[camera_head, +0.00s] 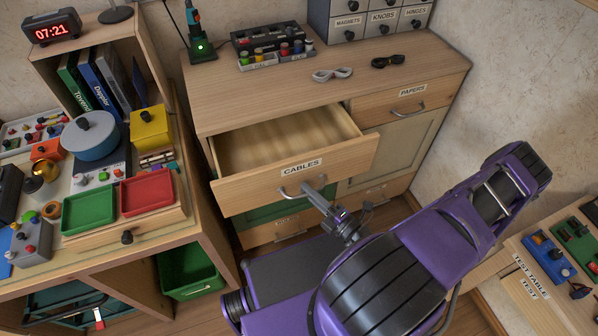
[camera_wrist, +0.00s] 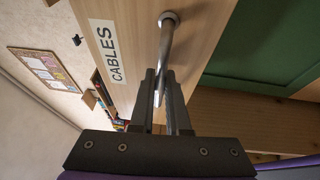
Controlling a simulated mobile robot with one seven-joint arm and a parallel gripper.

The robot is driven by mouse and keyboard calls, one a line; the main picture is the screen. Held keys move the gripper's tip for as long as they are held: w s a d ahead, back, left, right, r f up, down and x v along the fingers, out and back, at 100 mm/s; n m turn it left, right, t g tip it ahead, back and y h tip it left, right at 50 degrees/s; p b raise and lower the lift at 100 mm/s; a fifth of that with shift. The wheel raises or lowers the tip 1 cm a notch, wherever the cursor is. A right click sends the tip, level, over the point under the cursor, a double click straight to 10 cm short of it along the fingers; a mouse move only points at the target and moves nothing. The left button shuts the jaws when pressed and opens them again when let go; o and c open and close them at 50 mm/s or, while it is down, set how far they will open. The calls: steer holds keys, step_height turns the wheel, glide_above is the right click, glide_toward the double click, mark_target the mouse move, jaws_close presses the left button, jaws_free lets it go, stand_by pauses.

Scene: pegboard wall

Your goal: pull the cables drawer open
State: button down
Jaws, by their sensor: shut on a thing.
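The cables drawer (camera_head: 298,172) stands pulled out from the wooden cabinet in the head view, and its inside looks empty. Its white CABLES label (camera_head: 301,167) is on the front, and the label also shows in the wrist view (camera_wrist: 108,50). My gripper (camera_head: 318,190) is at the drawer's metal handle (camera_head: 290,192). In the wrist view my gripper (camera_wrist: 160,88) has its two dark fingers shut around the handle bar (camera_wrist: 167,45). Part of the handle is hidden by the fingers.
The papers drawer (camera_head: 408,98) is shut at the right. Two cable bundles, one white (camera_head: 332,74) and one black (camera_head: 388,62), lie on the cabinet top. A workbench with red (camera_head: 147,192) and green trays (camera_head: 89,208) stands left. A test table (camera_head: 548,275) is at lower right.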

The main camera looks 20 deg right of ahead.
steer(key=s, duration=1)
steer(key=shift+s+b, duration=0.25)
steer(key=shift+b, duration=0.05)
steer(key=c, duration=0.9)
jaws_free()
steer(key=shift+s, duration=0.1)
steer(key=b+v, duration=0.1)
steer(key=v, duration=1.6)
steer(key=shift+s, duration=0.15)
